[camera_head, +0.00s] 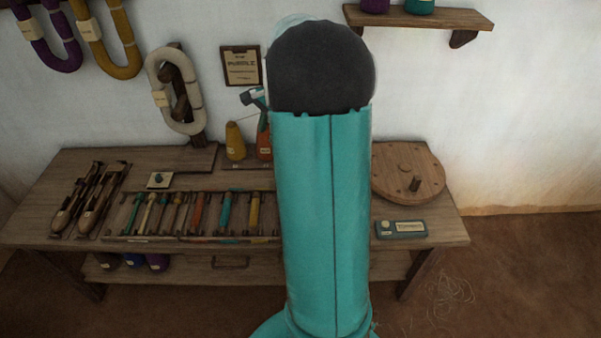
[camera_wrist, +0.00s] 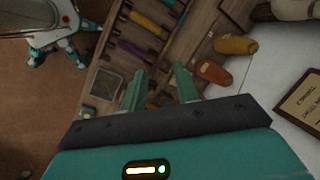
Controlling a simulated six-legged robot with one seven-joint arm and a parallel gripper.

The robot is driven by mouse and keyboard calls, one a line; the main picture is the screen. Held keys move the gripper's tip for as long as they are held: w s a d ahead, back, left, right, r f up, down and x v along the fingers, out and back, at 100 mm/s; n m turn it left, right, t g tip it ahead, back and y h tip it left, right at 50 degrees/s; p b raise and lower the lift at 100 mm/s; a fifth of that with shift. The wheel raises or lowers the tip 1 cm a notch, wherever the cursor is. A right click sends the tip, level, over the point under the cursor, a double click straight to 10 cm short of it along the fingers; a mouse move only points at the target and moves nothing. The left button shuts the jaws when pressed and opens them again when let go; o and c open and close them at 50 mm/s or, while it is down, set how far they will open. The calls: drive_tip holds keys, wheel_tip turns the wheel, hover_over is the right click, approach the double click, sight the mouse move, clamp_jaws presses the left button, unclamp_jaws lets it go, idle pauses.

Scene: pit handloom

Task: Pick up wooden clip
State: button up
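I cannot pick out the wooden clip for certain in either view. My gripper (camera_wrist: 160,88) is over the workbench (camera_head: 60,225), its two green fingers spread apart with nothing seen held between them. In the head view my gripper (camera_head: 256,96) shows small, just left of my arm, above the yellow and orange cones. A small pale square piece with a dark knob (camera_head: 160,180) lies on the bench left of the cones. A square grey-topped piece (camera_wrist: 108,85) shows beside the left finger in the wrist view. My arm hides the bench's middle right.
A tray of coloured bobbins (camera_head: 190,238) fills the bench front, with brown shuttles (camera_head: 88,200) to its left. A yellow cone (camera_head: 235,141) and orange cone (camera_head: 263,140) stand near the wall. A round wooden disc (camera_head: 405,165) and labelled box (camera_head: 401,228) lie right.

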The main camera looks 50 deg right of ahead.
drive_tip(key=s+d+f+m+y, duration=0.1)
drive_tip(key=s+d+f+m, duration=0.3)
drive_tip(key=d+f, duration=0.45)
drive_tip(key=s+d+f+m, duration=0.3)
drive_tip(key=d+f+m, duration=0.2)
drive_tip(key=d+f, duration=0.4)
drive_tip(key=shift+t, duration=0.3)
drive_tip(key=x, duration=0.6)
drive_tip(key=shift+w+d+f, duration=0.2)
drive_tip(key=shift+d+f, duration=0.1)
drive_tip(key=shift+f, duration=0.15)
drive_tip(key=shift+x, duration=2.8)
drive_tip(key=shift+s+d, duration=0.15)
drive_tip(key=shift+c, duration=0.4)
clamp_jaws()
